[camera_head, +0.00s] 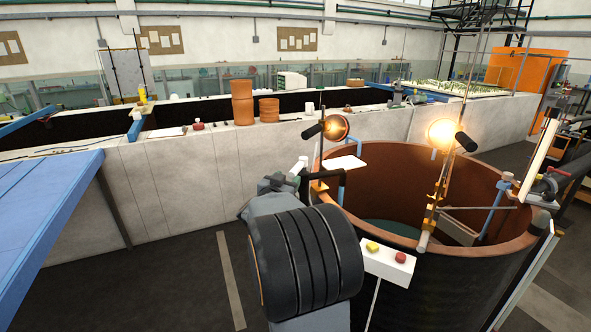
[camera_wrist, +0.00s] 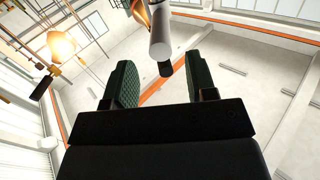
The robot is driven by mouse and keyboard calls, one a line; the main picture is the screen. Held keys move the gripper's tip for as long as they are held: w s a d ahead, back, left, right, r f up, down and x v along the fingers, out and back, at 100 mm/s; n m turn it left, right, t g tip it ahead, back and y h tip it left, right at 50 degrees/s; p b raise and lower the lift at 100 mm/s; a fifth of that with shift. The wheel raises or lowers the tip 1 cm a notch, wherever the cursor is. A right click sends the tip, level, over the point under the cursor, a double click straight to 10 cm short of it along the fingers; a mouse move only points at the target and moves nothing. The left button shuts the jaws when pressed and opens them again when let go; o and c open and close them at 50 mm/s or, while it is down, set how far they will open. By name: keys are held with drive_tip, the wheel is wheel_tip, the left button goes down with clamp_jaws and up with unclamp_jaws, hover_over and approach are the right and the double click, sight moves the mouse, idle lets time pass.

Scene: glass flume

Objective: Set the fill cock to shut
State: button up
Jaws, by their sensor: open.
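My gripper (camera_wrist: 159,65) shows in the wrist view with its two green ribbed fingers spread wide and nothing between them. It points up toward the ceiling. A white cylinder with a dark end (camera_wrist: 160,38) shows beyond the fingertips; I cannot tell whether it is near them. In the head view my gripper cannot be made out clearly. I cannot identify the fill cock for certain. A grey valve-like fitting (camera_head: 548,184) with dark bars stands at the right rim of the round tank (camera_head: 455,290). A blue pipe (camera_head: 494,208) hangs inside that rim. No handle position can be read.
Two lit lamps (camera_head: 336,127) (camera_head: 441,133) stand on the tank's rim. A white box with yellow and red buttons (camera_head: 388,264) is at its front. A long white-walled flume (camera_head: 200,185) runs behind. A blue surface (camera_head: 40,215) is at left; the dark floor between is clear.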

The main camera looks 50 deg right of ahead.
sight(295, 171)
drive_tip(key=shift+p+x, duration=0.65)
drive_tip(key=shift+x, duration=2.8)
drive_tip(key=shift+c, duration=0.2)
clamp_jaws()
